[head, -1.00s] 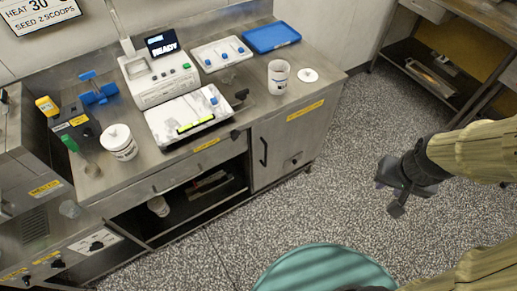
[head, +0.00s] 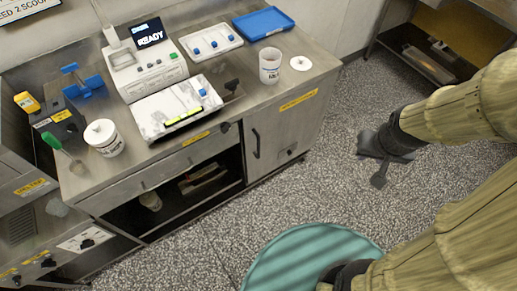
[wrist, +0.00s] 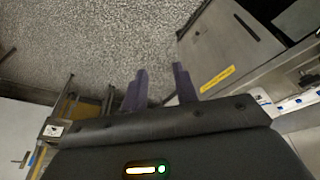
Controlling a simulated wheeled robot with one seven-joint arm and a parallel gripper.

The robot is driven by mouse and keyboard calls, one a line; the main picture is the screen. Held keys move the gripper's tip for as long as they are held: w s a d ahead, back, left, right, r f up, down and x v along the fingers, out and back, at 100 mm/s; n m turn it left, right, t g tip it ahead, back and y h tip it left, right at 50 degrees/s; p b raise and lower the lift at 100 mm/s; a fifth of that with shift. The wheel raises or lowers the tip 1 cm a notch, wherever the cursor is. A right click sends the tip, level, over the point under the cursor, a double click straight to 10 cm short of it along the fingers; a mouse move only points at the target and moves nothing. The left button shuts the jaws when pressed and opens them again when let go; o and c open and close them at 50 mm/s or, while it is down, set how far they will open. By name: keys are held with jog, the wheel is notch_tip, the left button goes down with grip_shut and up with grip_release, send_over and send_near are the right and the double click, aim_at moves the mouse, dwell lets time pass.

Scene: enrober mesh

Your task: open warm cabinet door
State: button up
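The warm cabinet door (head: 285,125) is a grey steel door at the right end of the counter front, with a dark vertical bar handle (head: 256,143) on its left side. It looks closed. A yellow label (head: 298,100) sits above it. My gripper (head: 373,160) hangs over the floor to the right of the cabinet, clear of door and handle. In the wrist view its two fingers (wrist: 160,86) stand apart with nothing between them. The steel cabinet (wrist: 215,45) with a yellow label shows beyond them at upper right.
An open dark shelf bay (head: 190,185) lies left of the door. The steel counter (head: 225,120) bears a white READY device (head: 145,70), a blue tray (head: 263,23) and tubs. A teal round object (head: 310,258) is at the bottom. Speckled floor is clear before the door.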

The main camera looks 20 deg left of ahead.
jog(key=w+a+f+n+t+y+b, duration=0.25)
jog(key=w+f+b, duration=0.45)
jog(key=f, duration=0.4)
jog(key=w+a+f+n+t+y+b, duration=0.1)
jog(key=w+a+f+n+t+b, duration=0.25)
jog(key=f+b, duration=0.7)
jog(key=a+f+n+y+b, duration=0.2)
jog(key=a+f+y+b, duration=0.4)
jog(key=f+b, duration=0.3)
jog(key=a+f+n+y+b, duration=0.3)
jog(key=a+f+y+b, duration=0.3)
jog(key=f+b, duration=0.3)
jog(key=shift+s+a+f+n+g+b, duration=0.15)
jog(key=shift+s+a+n+g+b, duration=0.2)
jog(key=shift+s+b, duration=0.15)
jog(key=shift+y, duration=0.25)
jog(key=b, duration=0.3)
send_over(258, 157)
jog(key=shift+w, duration=0.35)
